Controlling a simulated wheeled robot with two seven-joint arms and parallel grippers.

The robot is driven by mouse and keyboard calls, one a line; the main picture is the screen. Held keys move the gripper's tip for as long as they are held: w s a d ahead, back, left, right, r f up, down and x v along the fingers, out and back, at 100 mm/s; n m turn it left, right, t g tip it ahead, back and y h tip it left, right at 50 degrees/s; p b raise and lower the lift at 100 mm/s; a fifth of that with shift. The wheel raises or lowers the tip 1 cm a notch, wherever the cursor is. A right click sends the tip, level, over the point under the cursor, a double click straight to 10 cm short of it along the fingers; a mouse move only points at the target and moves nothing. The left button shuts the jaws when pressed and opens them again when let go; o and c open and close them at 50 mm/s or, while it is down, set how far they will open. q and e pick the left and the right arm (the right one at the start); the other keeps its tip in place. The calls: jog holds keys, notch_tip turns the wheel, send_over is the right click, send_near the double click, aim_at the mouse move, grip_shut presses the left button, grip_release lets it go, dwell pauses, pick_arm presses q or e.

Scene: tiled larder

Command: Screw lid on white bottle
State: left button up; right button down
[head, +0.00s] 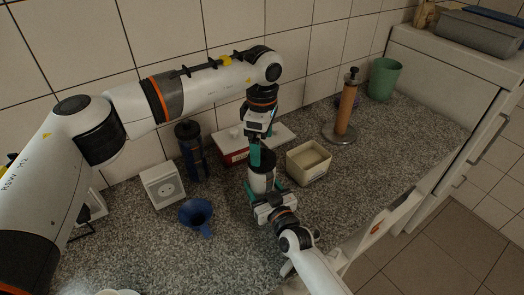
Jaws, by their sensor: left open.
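The white bottle (261,184) stands on the speckled counter near the middle of the head view. A dark lid (266,161) shows at its top; I cannot tell how far it is screwed on. My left gripper (257,158) comes down from above, open, with a teal finger beside the lid. It hides part of the lid. My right gripper (263,190) reaches in from the front, low on the bottle, with its teal fingers on either side of the white body and apparently closed on it.
A cream open box (308,172) stands close right of the bottle, and a red-and-white box (233,150) behind it. A blue funnel (197,213), white socket box (162,186) and dark jar (190,155) are left. A paper-roll holder (346,107) and green cup (384,79) stand back right.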

pick_arm(q)
notch_tip(320, 180, up, 8)
dwell(0.4)
pick_arm(e)
jog(key=shift+c, duration=1.2)
grip_release()
jog(key=shift+s, duration=0.1)
pick_arm(q)
jog(key=shift+f+b, duration=0.8)
pick_arm(e)
jog(key=v, duration=1)
jog(key=shift+s+d+f, duration=0.1)
jog(key=shift+s+d, duration=0.15)
jog(key=shift+s, duration=0.1)
jog(key=shift+s+d, duration=0.2)
jog(key=shift+s, duration=0.3)
pick_arm(q)
jog(key=shift+f, duration=0.1)
